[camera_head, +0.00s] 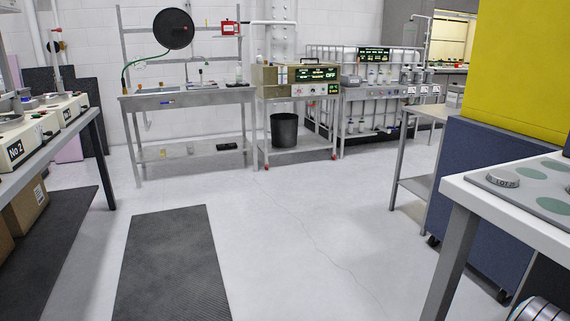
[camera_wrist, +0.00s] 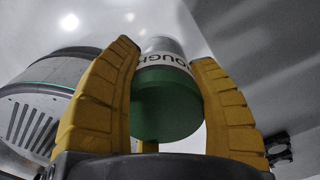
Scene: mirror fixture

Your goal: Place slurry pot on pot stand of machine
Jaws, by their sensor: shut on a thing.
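The slurry pot (camera_wrist: 165,110) is between the two yellow fingers of my gripper (camera_wrist: 165,62) in the wrist view. It is a cylinder with a green end, a grey body and a white label that reads "OUGH", partly cut off by the fingers. My gripper is shut on it, a finger on each side. Machines marked "No 2" (camera_head: 18,148) stand on the left bench, and a gold machine (camera_head: 297,75) with a display reading "OFF" stands at the back. I cannot pick out a pot stand.
The left bench (camera_head: 62,135) and a white table (camera_head: 470,200) at right bound the open floor. A dark mat (camera_head: 168,265) lies between them. A steel sink bench (camera_head: 190,97) stands at the back, with a black bin (camera_head: 285,130) right of it. A yellow-topped cabinet (camera_head: 515,80) blocks the right.

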